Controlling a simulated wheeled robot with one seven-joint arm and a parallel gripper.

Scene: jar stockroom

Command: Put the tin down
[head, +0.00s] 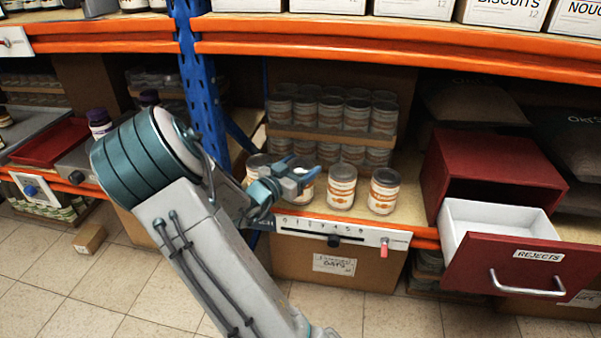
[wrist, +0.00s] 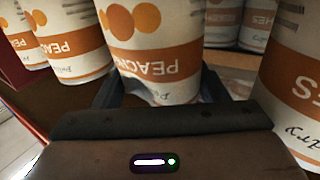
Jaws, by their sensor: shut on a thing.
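My gripper (head: 298,174) is shut on a tin (head: 306,196) with a white and orange label. In the wrist view the held tin (wrist: 155,60) stands between the two fingers, and its peach label shows upside down. In the head view the gripper hides part of it. It looks upright and in line with the row of similar tins on the shelf. Whether its base touches the shelf I cannot tell. One tin (head: 258,165) is to its left, and two tins, a nearer one (head: 341,186) and a further one (head: 384,191), are to its right.
More tins (head: 330,112) are stacked in trays behind the row. A numbered slider strip (head: 340,232) runs along the orange shelf edge. A red unit with an open white drawer (head: 497,220) marked REJECTS is at the right. A blue upright (head: 200,80) stands at the left.

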